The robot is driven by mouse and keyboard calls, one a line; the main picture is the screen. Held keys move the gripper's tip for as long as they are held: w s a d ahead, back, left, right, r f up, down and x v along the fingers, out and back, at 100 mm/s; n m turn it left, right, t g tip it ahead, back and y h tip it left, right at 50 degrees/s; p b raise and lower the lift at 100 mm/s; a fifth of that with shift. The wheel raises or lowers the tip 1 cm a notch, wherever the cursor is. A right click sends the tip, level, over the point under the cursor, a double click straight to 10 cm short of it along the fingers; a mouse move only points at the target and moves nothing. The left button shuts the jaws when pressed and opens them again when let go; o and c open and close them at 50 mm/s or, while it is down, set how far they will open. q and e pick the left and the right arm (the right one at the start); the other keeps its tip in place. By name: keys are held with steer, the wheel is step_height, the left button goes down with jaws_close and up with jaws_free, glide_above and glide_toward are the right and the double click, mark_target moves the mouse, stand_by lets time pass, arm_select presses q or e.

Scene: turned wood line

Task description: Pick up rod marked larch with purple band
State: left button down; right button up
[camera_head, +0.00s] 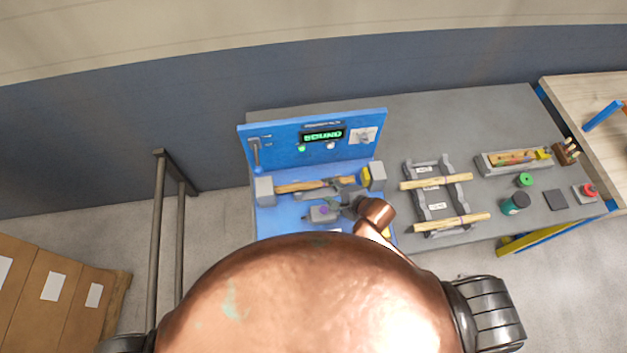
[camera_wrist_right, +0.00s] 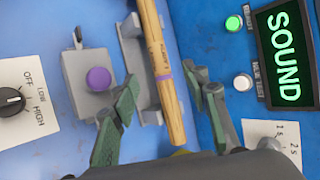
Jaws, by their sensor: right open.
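My right gripper (camera_wrist_right: 162,82) is open, with one green-padded finger on each side of the rod and visible gaps. It also shows in the head view (camera_head: 347,196). My left gripper is not in view.
The blue station's panel (camera_head: 285,152) has a lit display (camera_head: 323,136) reading SOUND. A purple button (camera_wrist_right: 98,79) sits beside the rod. Two more rods (camera_head: 436,181) (camera_head: 452,222) lie on a dark rack at right. A grey tray (camera_head: 487,167) stands beyond it.

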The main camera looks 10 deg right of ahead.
mark_target(318, 185)
steer(key=p+x, duration=0.1)
steer(key=x, duration=0.6)
steer(key=shift+w+a+f, duration=0.1)
steer(key=shift+w+f, duration=0.1)
jaws_close()
stand_by(0.4)
